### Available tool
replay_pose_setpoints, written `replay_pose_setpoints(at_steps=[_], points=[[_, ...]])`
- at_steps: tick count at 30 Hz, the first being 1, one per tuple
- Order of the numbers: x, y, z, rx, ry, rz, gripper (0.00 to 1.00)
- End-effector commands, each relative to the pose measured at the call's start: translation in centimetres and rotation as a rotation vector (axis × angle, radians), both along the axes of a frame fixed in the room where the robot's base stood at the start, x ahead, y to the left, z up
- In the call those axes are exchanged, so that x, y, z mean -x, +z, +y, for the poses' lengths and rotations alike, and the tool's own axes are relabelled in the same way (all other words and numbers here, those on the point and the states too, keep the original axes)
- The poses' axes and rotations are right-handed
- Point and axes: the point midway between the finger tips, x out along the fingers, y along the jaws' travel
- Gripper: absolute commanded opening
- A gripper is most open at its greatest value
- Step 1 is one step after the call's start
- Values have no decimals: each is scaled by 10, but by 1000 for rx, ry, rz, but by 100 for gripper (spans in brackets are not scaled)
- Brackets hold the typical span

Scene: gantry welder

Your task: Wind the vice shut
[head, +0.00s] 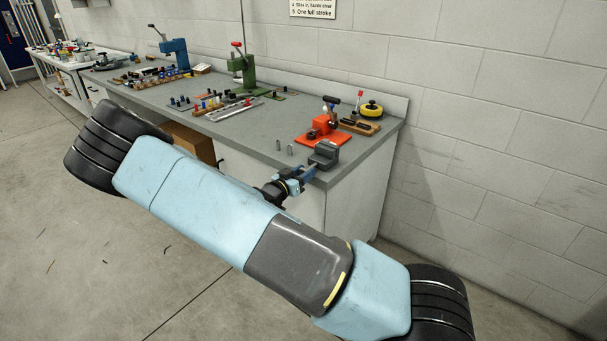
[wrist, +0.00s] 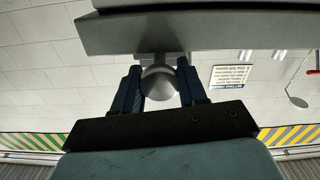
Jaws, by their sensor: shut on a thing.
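The small dark grey vice (head: 325,155) sits at the front right edge of the bench top. In the wrist view its grey body (wrist: 200,33) fills the top of the picture, with a short shaft and a round grey knob (wrist: 160,88) sticking out towards me. My gripper (head: 308,173) is at the vice's front, reaching in from the left. In the wrist view, my gripper's two blue fingers (wrist: 158,76) stand on either side of the knob and are closed on it. I cannot tell how wide the vice jaws stand.
A yellow round thing (head: 371,109) lies behind. A green press (head: 243,75) and a blue press (head: 177,52) stand further left. The bench edge (head: 235,142) runs below.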

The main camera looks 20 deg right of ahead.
Motion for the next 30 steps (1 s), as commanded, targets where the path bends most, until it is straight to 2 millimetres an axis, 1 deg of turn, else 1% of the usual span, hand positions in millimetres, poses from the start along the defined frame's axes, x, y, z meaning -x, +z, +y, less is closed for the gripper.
replay_pose_setpoints(at_steps=[10, 11, 18, 26, 30], points=[[-2, 2, 1, 12, 4, 10, 11], [-2, 2, 1, 12, 4, 10, 44], [-1, 1, 1, 10, 2, 11, 67], [0, 1, 1, 10, 1, 12, 67], [5, 0, 9, 8, 3, 12, 67]])
